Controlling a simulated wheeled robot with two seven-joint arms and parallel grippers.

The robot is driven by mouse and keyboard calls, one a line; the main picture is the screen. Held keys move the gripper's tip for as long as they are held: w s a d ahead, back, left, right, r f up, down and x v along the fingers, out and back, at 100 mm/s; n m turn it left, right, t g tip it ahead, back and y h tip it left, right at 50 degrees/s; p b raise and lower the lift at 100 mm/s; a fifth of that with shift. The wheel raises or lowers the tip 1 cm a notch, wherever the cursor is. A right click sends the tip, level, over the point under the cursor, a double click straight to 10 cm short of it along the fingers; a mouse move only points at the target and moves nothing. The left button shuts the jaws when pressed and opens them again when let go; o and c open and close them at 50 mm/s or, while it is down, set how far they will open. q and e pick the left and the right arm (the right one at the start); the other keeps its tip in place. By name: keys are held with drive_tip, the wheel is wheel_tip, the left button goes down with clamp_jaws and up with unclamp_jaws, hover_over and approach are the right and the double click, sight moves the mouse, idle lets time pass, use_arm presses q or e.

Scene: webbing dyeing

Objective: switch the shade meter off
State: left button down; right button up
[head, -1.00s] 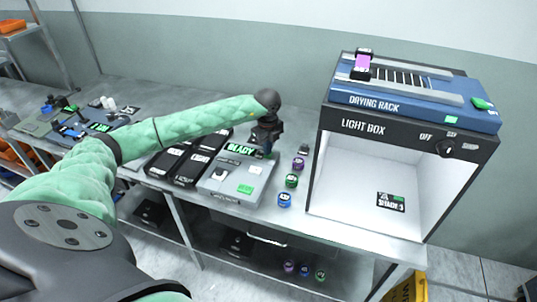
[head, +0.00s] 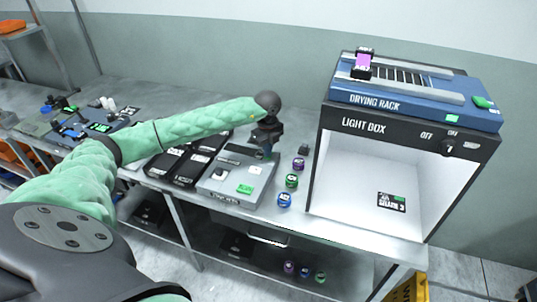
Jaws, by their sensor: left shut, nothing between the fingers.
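The shade meter appears to be the grey flat device (head: 215,186) on the bench, left of the light box. Its top display (head: 238,150) is dark, with no lit text. A green label and white labels show on its top face. My left gripper (head: 267,154) is shut and empty, pointing down at the device's back right corner. The gripper hides that corner, so I cannot tell whether the fingertips touch it. My right gripper is not in view.
The light box (head: 312,175) stands to the right with a shade card (head: 391,202) inside and a drying rack (head: 400,97) on top. Purple, green and blue jars (head: 284,200) stand between it and the device. Black cases (head: 172,165) lie left of the device.

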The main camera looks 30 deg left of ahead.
use_arm(q)
drive_tip(key=shift+r+p, duration=1.2)
drive_tip(key=shift+r, duration=2.2)
